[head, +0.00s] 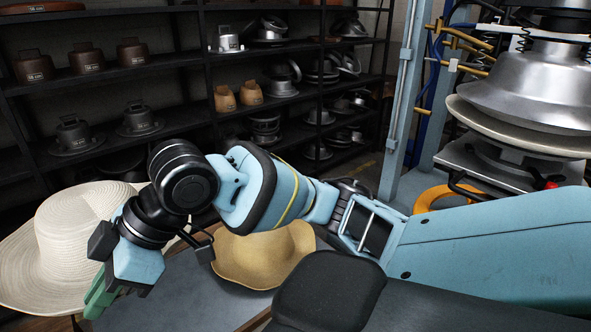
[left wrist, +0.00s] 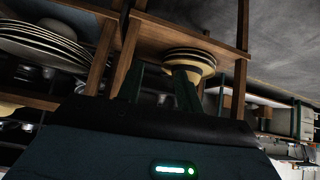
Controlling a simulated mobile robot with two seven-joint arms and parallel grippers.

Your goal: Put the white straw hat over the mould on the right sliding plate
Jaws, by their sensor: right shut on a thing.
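The white straw hat (head: 75,235) is at the left of the head view, wide-brimmed, crown up. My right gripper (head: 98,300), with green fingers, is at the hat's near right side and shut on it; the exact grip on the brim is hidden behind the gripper. The press stands at the upper right, with a silver metal form (head: 530,85) above a pale brim-like ring (head: 520,132). I cannot make out the mould on the right sliding plate. In the left wrist view, my left gripper (left wrist: 158,88) has its two dark green fingers apart, with nothing seen between them.
A tan straw hat (head: 265,255) lies on the grey table (head: 190,305) behind my right arm. Dark shelves (head: 190,60) with metal and brown forms fill the back. A blue post (head: 402,100) stands beside the press. Wooden racks with stacked hats (left wrist: 188,60) show in the left wrist view.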

